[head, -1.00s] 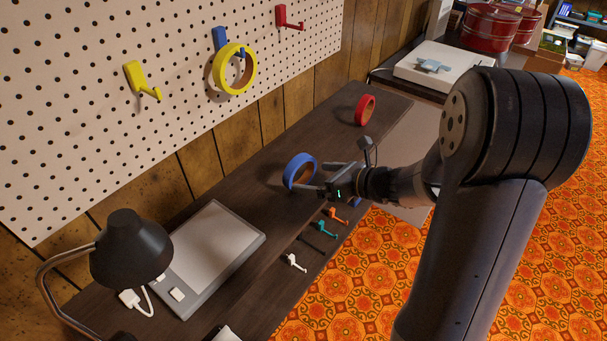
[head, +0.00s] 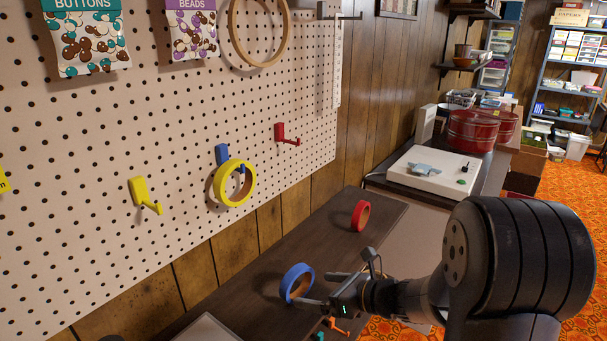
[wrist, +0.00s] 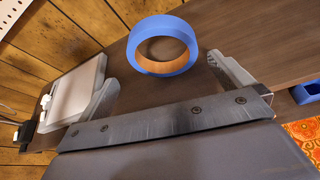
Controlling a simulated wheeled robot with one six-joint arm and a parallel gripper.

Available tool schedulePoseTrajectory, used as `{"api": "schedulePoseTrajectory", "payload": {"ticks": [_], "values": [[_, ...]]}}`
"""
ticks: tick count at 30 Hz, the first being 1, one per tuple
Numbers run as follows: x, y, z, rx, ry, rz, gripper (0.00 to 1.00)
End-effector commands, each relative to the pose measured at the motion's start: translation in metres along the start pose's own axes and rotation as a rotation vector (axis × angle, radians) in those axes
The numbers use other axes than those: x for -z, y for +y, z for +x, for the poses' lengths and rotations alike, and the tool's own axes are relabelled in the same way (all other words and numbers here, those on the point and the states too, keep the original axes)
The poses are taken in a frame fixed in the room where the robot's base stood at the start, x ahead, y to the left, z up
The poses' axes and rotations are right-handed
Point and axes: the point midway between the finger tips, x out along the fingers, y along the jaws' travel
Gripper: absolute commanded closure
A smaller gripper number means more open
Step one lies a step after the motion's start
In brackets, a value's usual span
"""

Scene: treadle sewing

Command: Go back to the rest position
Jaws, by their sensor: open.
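My gripper (head: 318,288) is open and empty, low over the dark bench. In the wrist view its two fingers (wrist: 163,72) are wide apart. A blue ring (head: 286,283) stands on the bench close beside the fingers; in the wrist view the blue ring (wrist: 135,50) shows just beyond the gap between them, not gripped. A yellow ring (head: 220,187) hangs on the blue hook (head: 222,154) of the pegboard. A red ring (head: 361,216) stands farther back on the bench.
The pegboard (head: 80,130) also holds a yellow hook (head: 141,192), a red hook (head: 284,136), and a wooden hoop (head: 233,35). A white machine (head: 430,176) stands at the back right. The bench between blue and red rings is clear.

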Motion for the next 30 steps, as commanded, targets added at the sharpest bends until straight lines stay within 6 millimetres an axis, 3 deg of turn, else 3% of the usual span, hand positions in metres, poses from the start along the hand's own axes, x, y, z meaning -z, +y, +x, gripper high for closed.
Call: {"api": "schedulePoseTrajectory", "payload": {"ticks": [6, 13, 16, 30], "values": [[0.001, 0.001, 0.045, -0.005, 0.002, 0.0, 0.0], [0.0, 0.001, 0.077, -0.003, 0.0, 0.0, 0.0], [-0.007, 0.002, 0.072, 0.0, -0.001, 0.0, 0.0], [-0.006, 0.002, 0.071, 0.0, 0.0, 0.001, 0.0]]}}
